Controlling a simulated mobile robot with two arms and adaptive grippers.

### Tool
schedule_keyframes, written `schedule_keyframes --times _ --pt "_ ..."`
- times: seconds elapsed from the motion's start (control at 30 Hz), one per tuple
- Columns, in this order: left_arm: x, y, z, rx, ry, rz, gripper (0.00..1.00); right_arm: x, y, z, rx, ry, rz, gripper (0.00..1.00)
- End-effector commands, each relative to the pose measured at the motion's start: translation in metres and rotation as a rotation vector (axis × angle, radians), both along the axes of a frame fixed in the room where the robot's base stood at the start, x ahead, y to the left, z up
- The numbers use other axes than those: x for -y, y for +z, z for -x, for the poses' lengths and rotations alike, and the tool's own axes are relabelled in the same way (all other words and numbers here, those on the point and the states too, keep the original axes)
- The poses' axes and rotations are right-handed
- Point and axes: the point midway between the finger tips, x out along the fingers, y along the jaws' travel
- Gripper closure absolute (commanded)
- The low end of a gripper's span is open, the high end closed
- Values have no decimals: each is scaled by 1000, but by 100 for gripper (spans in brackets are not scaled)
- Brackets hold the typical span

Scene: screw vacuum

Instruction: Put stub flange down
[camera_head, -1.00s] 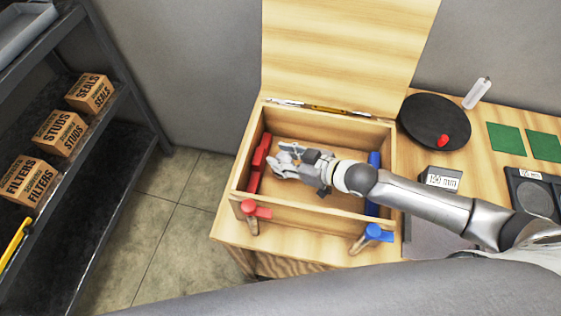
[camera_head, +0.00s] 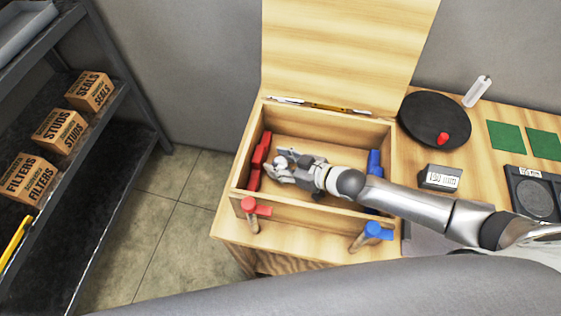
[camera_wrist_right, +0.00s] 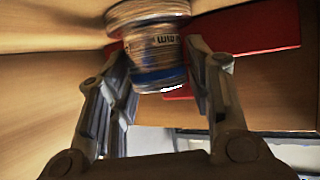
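The stub flange (camera_wrist_right: 153,48), a silvery round piece with a blue band and printed letters, sits between the fingertips of my right gripper (camera_wrist_right: 160,75) in the right wrist view. It looks blurred while the fingers look sharper, and the fingers stand apart around it. In the head view my right gripper (camera_head: 278,167) is inside the open wooden box (camera_head: 318,214), near its left side. A small pale shape (camera_head: 281,160) between the fingers there seems to be the flange. Its underside contact is hidden. My left gripper is not in view.
Red blocks (camera_head: 258,158) line the box's left wall, blue blocks (camera_head: 374,165) the right. Red-handled (camera_head: 252,207) and blue-handled (camera_head: 373,233) tools hang at the front. A black disc (camera_head: 425,115) and a 150 mm block (camera_head: 438,178) lie to the right.

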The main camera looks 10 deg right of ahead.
Motion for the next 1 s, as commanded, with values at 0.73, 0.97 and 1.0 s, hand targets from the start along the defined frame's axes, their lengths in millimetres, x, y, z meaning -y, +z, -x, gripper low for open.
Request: schedule_keyframes --times 0.73,0.97,1.0 --pt "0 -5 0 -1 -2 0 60 34 22 34 -4 -1 3 42" --pt "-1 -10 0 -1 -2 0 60 62 44 63 -2 0 2 42" --pt "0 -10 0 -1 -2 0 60 66 46 66 -3 -1 1 42"
